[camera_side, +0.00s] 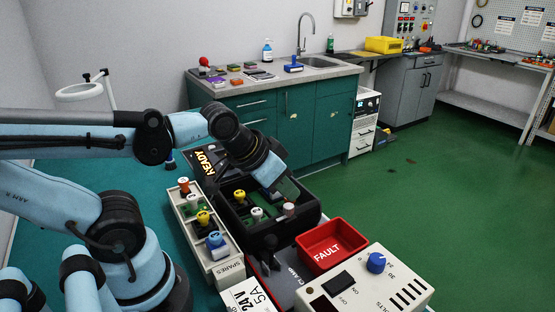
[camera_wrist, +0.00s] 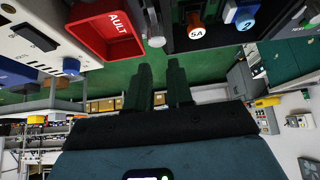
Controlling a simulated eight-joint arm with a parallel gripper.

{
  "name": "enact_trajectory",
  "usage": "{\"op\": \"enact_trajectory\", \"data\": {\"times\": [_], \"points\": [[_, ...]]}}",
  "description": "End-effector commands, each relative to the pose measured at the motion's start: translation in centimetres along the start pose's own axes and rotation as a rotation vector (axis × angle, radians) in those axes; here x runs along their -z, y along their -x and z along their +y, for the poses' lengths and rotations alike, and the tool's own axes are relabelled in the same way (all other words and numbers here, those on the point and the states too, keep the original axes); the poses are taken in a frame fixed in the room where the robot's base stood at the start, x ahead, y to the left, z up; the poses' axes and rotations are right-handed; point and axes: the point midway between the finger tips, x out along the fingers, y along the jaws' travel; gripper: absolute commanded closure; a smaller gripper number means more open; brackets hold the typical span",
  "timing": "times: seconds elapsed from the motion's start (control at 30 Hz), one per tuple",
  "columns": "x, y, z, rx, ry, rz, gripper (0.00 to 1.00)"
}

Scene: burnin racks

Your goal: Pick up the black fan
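I cannot make out a black fan for certain in either view. A black open case (camera_side: 262,225) stands in the middle of the work area in the side view, with yellow, white and reddish-grey pegs in it. My gripper (camera_wrist: 161,82) shows two dark fingers, apart and with nothing held between them. In the side view its pale blue housing hangs over the far part of the case, and the fingertips are hard to see there. A dark clamp fixture (camera_side: 285,285) lies in front of the case, partly hidden by neighbouring things.
A pale SPARES rack (camera_side: 228,268) with coloured pegs stands left of the case. A red FAULT tray (camera_side: 345,262) and a white power unit (camera_side: 410,285) with a blue knob (camera_side: 376,262) stand at the right. A READY panel (camera_side: 207,160) lies behind. Green floor is free farther right.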

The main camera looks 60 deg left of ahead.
Motion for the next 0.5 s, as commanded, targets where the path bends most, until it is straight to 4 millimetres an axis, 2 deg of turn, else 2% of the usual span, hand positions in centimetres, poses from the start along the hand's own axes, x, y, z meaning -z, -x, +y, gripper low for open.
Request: {"op": "enact_trajectory", "data": {"times": [0.03, 0.1, 0.13, 0.37, 0.5], "points": [[0.0, 0.0, 0.0, 0.0, 0.0, 0.0, 0.71], [0.0, 0.0, 0.0, 0.0, 0.0, 0.0, 0.6], [0.0, 0.0, 0.0, 0.0, 0.0, 0.0, 0.59], [0.0, 0.0, 0.0, 0.0, -0.001, -0.001, 0.59], [0.2, 0.2, -1.1, 0.02, -0.048, -0.045, 0.59]]}}
